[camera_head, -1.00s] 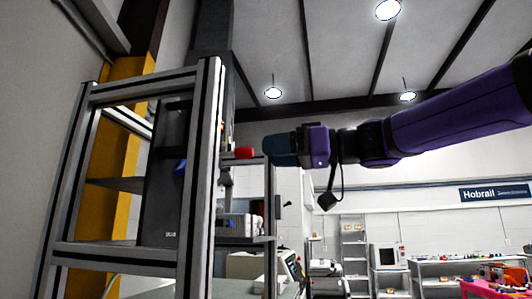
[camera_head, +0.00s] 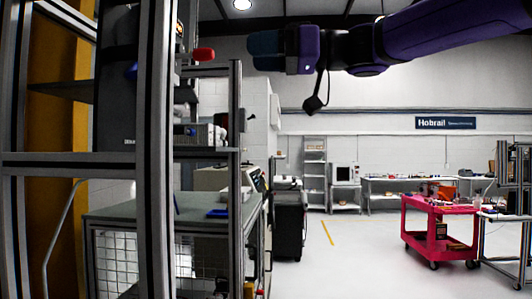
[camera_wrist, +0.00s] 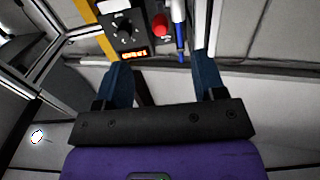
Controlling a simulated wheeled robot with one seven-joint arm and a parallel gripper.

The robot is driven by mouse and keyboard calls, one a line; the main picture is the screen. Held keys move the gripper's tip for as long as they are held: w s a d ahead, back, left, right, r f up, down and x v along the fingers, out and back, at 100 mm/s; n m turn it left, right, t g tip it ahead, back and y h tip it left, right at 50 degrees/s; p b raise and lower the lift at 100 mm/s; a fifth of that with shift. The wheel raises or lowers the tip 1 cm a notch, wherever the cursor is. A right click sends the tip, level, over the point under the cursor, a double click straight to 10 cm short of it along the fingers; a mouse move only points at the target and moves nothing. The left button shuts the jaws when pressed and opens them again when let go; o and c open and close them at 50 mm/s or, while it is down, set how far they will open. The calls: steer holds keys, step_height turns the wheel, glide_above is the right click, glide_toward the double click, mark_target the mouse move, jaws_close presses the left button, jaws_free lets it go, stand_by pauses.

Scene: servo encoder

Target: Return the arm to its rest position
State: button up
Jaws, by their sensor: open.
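My purple arm reaches in from the upper right of the head view. It ends in my gripper (camera_head: 256,50), which has dark blue fingers. In the wrist view my gripper (camera_wrist: 162,70) has its two fingers well apart, with nothing held between them. Past the fingertips is a dark control panel (camera_wrist: 128,30) with a black dial, a lit orange display and a red button (camera_wrist: 161,25). In the head view a red knob (camera_head: 203,54) sticks out from the machine, left of my gripper and apart from it.
A metal machine frame (camera_head: 155,200) fills the left. Beside it stand a bench (camera_head: 110,214) and a dark cabinet (camera_head: 290,225). A pink cart (camera_head: 440,232) stands at right, near shelves and tables. The floor between them is clear.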

steer(key=s+d+f+m+t+h, duration=0.1)
steer(key=s+d+f+m+h, duration=0.4)
steer(key=d+f, duration=0.5)
steer(key=s+d+f+m+t+h, duration=0.1)
steer(key=s+d+f+m+h, duration=0.5)
steer(key=d+f, duration=0.5)
steer(key=s+d+f+m+t+h, duration=0.2)
steer(key=s+d+f+m+h, duration=0.4)
steer(key=f, duration=1.1)
steer(key=d+h, duration=0.1)
steer(key=d, duration=0.3)
steer(key=shift+s+d, duration=0.3)
steer(key=shift+d, duration=0.05)
